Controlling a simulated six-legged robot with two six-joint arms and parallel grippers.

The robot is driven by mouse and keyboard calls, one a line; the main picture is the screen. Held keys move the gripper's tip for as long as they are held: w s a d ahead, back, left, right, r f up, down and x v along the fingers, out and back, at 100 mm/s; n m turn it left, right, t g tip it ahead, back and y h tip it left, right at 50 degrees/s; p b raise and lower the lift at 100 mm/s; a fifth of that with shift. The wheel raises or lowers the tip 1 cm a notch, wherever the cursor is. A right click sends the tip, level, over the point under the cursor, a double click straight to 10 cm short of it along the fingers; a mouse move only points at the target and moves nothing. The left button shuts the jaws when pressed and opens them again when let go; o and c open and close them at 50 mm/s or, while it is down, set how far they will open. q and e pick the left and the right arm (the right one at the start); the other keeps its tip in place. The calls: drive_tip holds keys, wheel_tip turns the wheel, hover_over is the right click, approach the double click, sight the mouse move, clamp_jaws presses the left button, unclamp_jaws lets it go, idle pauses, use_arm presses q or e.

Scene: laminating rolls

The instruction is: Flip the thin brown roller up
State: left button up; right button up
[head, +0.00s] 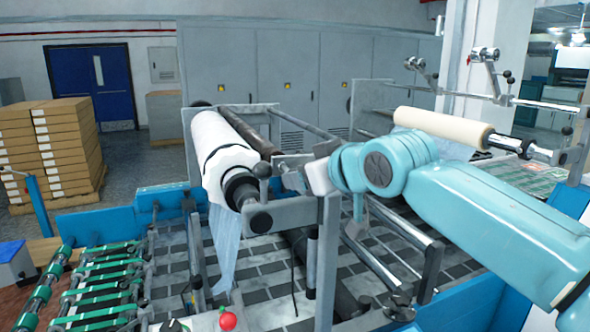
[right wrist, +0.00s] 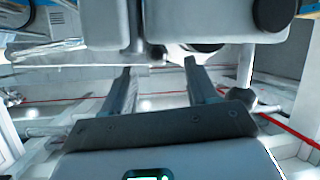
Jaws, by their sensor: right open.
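The thin dark brown roller (head: 246,130) lies just behind and to the right of the thick white roll (head: 213,146), slanting away from me. Its near end is partly hidden by the metal frame and a black knob. My right gripper (head: 291,180) is beside the near end of the frame, at the tip of the teal arm. In the right wrist view its two fingers (right wrist: 160,68) are apart, with a grey machine part (right wrist: 210,22) just past their tips. I cannot tell whether they touch it. My left gripper is not in view.
A cream roll (head: 440,127) is mounted at the right, behind my arm. Steel bars (head: 405,230) cross the machine below the arm. Green conveyor rollers (head: 100,290) are at the lower left.

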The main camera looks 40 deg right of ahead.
drive_tip(key=x, duration=0.3)
drive_tip(key=p+x, duration=0.1)
drive_tip(key=shift+w+d+f, duration=0.15)
drive_tip(key=shift+w+d, duration=0.15)
drive_tip(key=shift+w+a, duration=0.15)
drive_tip(key=shift+s, duration=0.3)
drive_tip(key=shift+c, duration=0.9)
drive_tip(key=c, duration=0.6)
clamp_jaws()
